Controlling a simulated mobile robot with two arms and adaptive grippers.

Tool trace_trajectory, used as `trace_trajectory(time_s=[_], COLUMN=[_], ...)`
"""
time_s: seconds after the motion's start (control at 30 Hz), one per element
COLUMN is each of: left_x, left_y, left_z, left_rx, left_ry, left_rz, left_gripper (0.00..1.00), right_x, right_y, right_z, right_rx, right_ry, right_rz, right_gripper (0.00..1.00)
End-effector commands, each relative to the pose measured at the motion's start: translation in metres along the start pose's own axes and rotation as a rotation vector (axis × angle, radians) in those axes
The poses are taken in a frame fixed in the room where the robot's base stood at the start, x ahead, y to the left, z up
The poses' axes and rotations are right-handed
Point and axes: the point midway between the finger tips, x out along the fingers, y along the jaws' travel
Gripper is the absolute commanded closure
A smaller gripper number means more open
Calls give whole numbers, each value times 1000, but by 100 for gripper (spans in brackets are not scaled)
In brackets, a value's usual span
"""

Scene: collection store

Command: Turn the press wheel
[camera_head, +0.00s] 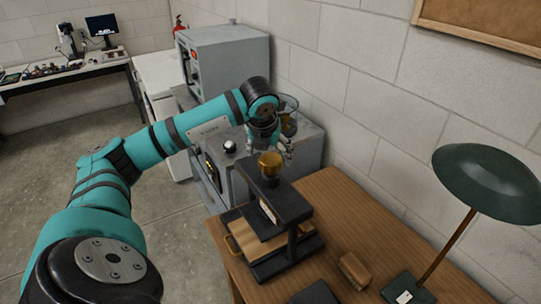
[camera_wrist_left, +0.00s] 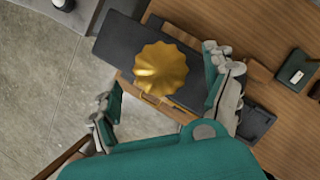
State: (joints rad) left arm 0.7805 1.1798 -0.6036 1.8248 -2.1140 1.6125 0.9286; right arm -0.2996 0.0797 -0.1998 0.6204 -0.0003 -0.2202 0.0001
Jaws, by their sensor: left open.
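The press (camera_head: 262,217) is a dark frame standing on the wooden table. Its brass, fluted press wheel (camera_head: 270,163) sits on top of the frame. The wheel also shows from above in the left wrist view (camera_wrist_left: 160,70). My left gripper (camera_head: 268,148) is open and points down just above the wheel. In the left wrist view the wheel lies between the two spread fingers, with a gap to each. No contact with the wheel is visible. My right gripper is in neither view.
A green desk lamp (camera_head: 487,180) stands on the table (camera_head: 345,215) at the right. A wooden-backed brush-like block (camera_head: 354,270) lies in front of it. Grey cabinets (camera_head: 225,55) stand behind the press, along the block wall. Open floor lies to the left.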

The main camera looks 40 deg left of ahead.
Motion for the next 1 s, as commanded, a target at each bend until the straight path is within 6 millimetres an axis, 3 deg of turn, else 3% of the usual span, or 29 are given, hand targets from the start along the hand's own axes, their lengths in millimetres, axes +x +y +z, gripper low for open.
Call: trace_trajectory(time_s=[0.23,0.6,1.0], left_x=[29,34,34], left_y=[0,0,0], left_z=[0,0,0], left_rx=[0,1,0], left_ry=[1,0,0], left_rz=[1,0,0], left_gripper=[15,17,69], right_x=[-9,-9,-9], right_y=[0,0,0], right_z=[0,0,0], right_rx=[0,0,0], right_ry=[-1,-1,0], right_rz=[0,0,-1], right_gripper=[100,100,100])
